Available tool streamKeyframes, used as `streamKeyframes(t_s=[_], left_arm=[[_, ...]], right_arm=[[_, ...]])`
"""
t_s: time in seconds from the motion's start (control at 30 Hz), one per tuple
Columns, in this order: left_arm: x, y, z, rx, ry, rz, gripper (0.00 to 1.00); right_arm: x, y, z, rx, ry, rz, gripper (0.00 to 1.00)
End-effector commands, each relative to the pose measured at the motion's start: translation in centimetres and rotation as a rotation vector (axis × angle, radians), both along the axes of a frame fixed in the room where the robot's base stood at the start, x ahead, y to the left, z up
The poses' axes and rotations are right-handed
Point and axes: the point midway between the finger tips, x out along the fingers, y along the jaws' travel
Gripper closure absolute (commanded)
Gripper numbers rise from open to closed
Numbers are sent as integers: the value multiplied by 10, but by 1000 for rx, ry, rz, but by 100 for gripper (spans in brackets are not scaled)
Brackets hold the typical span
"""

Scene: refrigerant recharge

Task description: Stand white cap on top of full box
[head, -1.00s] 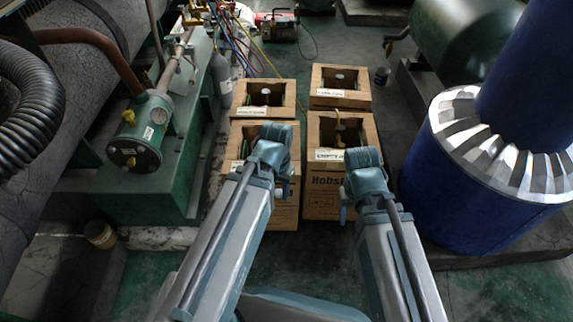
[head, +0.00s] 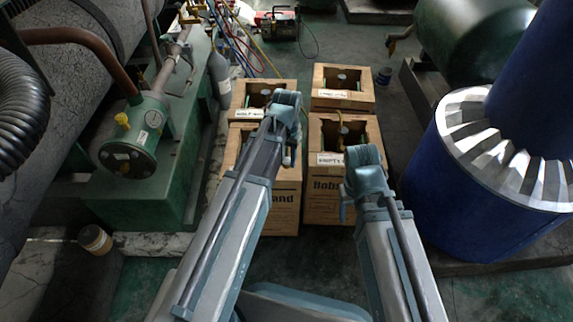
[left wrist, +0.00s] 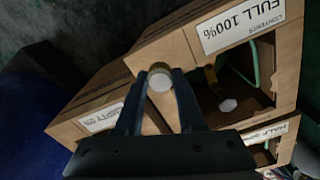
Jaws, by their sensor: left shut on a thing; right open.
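The full box (head: 284,214) is the near left cardboard box in the head view, with its label behind my left arm. In the left wrist view its label reads FULL 100% (left wrist: 240,25). My left gripper (left wrist: 160,80) is shut on the white cap (left wrist: 159,82), which shows a white round face and a tan edge. It holds the cap above the full box, towards the side by the empty box; the exact gap is unclear. My right gripper (head: 346,205) is open and empty in front of the empty box (head: 330,207).
The half box (head: 240,98) stands behind the full box, and another box (head: 342,100) stands at the back right. The full box has an open top with a pale disc (left wrist: 228,105) inside. A blue column (head: 470,190) stands right; green machinery (head: 150,190) stands left.

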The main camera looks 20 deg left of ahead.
Motion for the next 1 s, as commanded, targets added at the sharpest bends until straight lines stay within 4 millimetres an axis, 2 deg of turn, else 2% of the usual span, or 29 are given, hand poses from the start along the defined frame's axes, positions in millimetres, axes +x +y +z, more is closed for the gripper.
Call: streamKeyframes(t_s=[0.3, 0.73, 0.77, 0.9, 1.0], left_arm=[[-1, 2, -36, 0, 0, 0, 100], [-1, 2, -38, 0, 0, 0, 100], [-1, 2, -37, 0, 0, 0, 59], [-1, 2, -36, 0, 0, 0, 33], [-1, 2, -36, 0, 0, 0, 32]], right_arm=[[0, 1, -36, 3, 0, 2, 38], [0, 1, -38, 3, 0, 1, 38], [0, 1, -37, 3, 0, 1, 38], [0, 1, -37, 3, 0, 1, 38], [0, 1, -37, 3, 0, 1, 38]])
